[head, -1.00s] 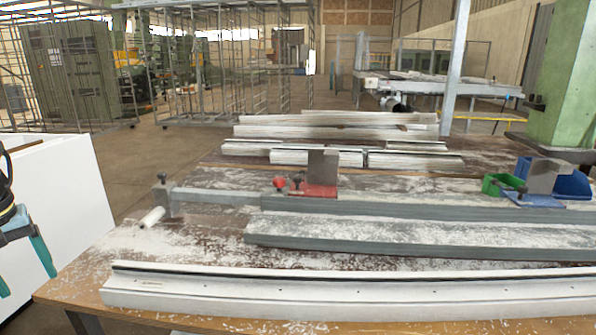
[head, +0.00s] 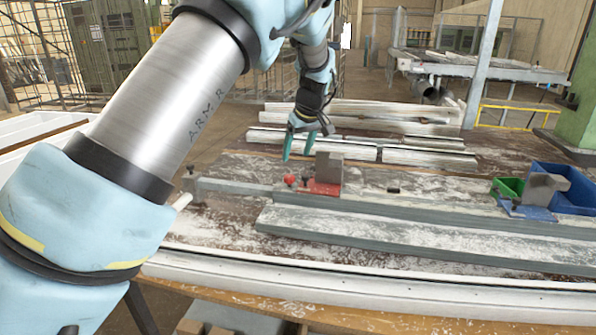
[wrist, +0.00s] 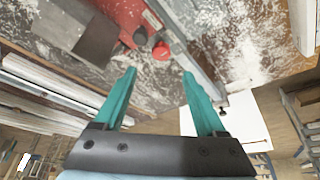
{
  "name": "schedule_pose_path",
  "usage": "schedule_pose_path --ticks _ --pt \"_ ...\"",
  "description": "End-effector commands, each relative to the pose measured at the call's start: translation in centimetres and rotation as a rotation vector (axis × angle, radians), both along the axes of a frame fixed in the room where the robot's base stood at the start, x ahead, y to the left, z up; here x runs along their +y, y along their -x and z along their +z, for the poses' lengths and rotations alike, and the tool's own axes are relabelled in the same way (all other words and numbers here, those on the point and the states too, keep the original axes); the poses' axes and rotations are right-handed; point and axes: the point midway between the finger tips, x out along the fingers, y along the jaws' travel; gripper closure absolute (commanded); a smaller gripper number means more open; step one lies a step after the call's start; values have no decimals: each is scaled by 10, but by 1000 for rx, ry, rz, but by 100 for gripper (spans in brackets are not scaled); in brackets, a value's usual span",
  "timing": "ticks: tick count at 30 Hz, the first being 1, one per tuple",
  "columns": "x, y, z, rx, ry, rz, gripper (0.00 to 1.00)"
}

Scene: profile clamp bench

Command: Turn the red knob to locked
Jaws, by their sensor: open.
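The red knob (head: 291,180) sits at the left end of the red clamp (head: 323,188) on the grey rail. My gripper (head: 298,153) has teal fingers and is open and empty, pointing down above and behind the knob in the head view. In the wrist view, the fingertips (wrist: 159,73) are apart, with nothing between them. I cannot tell which position the knob is set to.
A grey upright block (head: 329,168) stands on the red clamp. A blue clamp (head: 527,212), a green bin (head: 508,187) and a blue bin (head: 575,190) are at the right. White profiles (head: 430,157) lie behind; a long white profile (head: 400,295) lies along the front edge.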

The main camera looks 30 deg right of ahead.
Motion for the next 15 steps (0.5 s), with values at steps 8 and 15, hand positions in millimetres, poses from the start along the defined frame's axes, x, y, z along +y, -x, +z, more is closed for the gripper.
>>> schedule_pose_path --ticks 8,15 --pt "3 -20 -45 3 -5 2 27" --pt "3 -33 -78 2 -2 1 27"
